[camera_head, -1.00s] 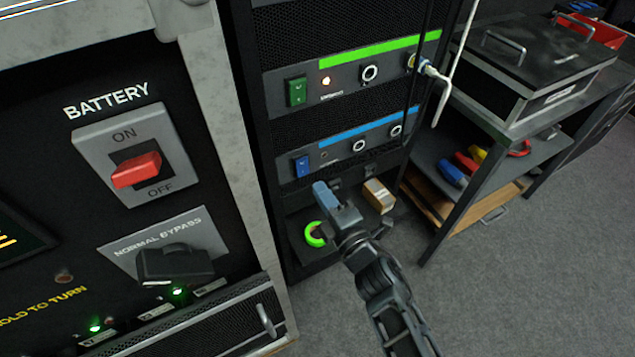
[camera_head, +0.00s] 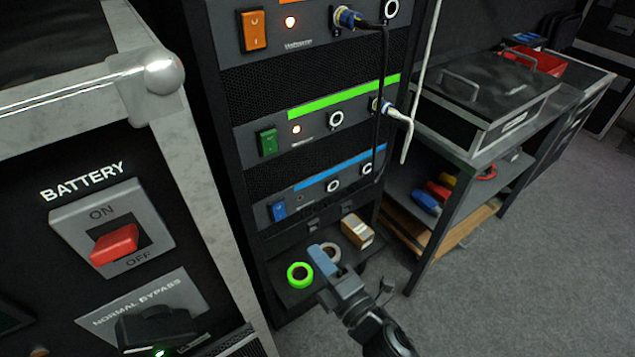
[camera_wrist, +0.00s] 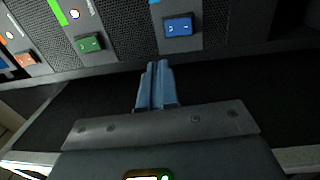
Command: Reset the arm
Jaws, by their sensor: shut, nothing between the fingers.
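My gripper (camera_head: 318,262) is in the lower middle of the head view, in front of the rack's bottom shelf. Its blue-grey fingers are together with nothing between them. In the wrist view my gripper (camera_wrist: 158,66) points toward the lower rack panels, its closed fingertips just below and left of the blue switch (camera_wrist: 179,25). In the head view my arm comes up from the bottom edge. I cannot tell the exact gap between the fingertips and the rack.
The rack has units with an orange switch (camera_head: 253,30), a green switch (camera_head: 267,142) and a blue stripe. Green tape (camera_head: 299,275) and a small box (camera_head: 357,231) lie on its shelf. A battery cabinet (camera_head: 180,190) stands left, a workbench (camera_head: 480,150) right. Cables hang at the rack's right side.

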